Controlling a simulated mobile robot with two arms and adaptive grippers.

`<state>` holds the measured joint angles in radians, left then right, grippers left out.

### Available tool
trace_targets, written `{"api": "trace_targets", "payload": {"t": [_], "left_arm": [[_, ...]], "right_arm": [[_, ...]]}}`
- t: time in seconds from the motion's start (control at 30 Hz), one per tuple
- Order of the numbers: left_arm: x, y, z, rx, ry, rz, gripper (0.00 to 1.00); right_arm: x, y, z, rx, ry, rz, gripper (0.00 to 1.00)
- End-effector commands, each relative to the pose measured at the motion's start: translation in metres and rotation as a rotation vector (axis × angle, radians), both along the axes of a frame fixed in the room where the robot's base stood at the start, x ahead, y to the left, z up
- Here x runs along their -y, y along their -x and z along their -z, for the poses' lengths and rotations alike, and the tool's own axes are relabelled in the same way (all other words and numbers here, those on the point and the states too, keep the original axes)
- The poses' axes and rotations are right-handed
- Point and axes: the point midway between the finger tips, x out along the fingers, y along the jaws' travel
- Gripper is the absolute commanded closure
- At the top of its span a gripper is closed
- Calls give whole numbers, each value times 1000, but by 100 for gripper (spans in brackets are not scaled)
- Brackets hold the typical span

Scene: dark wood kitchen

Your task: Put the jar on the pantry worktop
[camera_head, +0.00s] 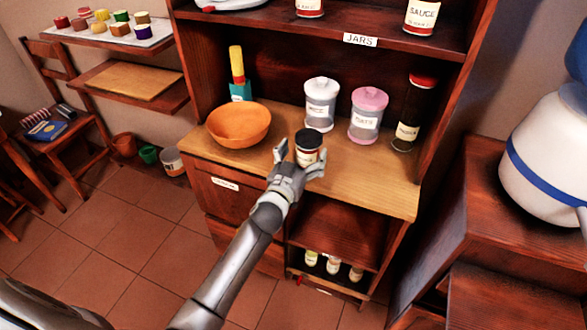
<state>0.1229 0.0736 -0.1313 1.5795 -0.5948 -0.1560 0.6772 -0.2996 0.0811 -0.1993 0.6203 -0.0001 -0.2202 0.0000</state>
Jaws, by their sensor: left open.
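A small jar with a dark lid and a pale label (307,146) stands upright on the light wood pantry worktop (375,178), near its front edge. My left gripper (299,160) reaches in from the front and is open, with one finger on each side of the jar. Whether the fingers touch the jar cannot be told. The jar's lower part is partly hidden by the gripper. My right gripper is not in view.
An orange bowl (239,125) stands left of the jar. A white-lidded canister (321,104), a pink-lidded canister (367,113) and a dark bottle (412,115) stand behind and to the right. The worktop's front right is clear. A shelf labelled JARS (360,40) overhangs the back.

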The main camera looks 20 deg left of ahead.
Motion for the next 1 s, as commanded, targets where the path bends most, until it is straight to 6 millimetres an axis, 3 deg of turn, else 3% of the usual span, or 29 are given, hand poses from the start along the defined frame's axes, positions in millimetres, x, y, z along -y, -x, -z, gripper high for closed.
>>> {"api": "trace_targets", "payload": {"t": [0.2,0.4,0.83,0.93,1.0], "left_arm": [[-2,42,1,-1,1,0,15],[-2,67,1,-1,1,0,15],[-3,77,1,-3,0,0,15],[-2,78,23,-46,-7,1,15],[-2,83,61,-119,-15,3,15]], "right_arm": [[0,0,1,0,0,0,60],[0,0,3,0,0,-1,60],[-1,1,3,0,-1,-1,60],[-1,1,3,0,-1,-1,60],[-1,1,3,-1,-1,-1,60]]}}
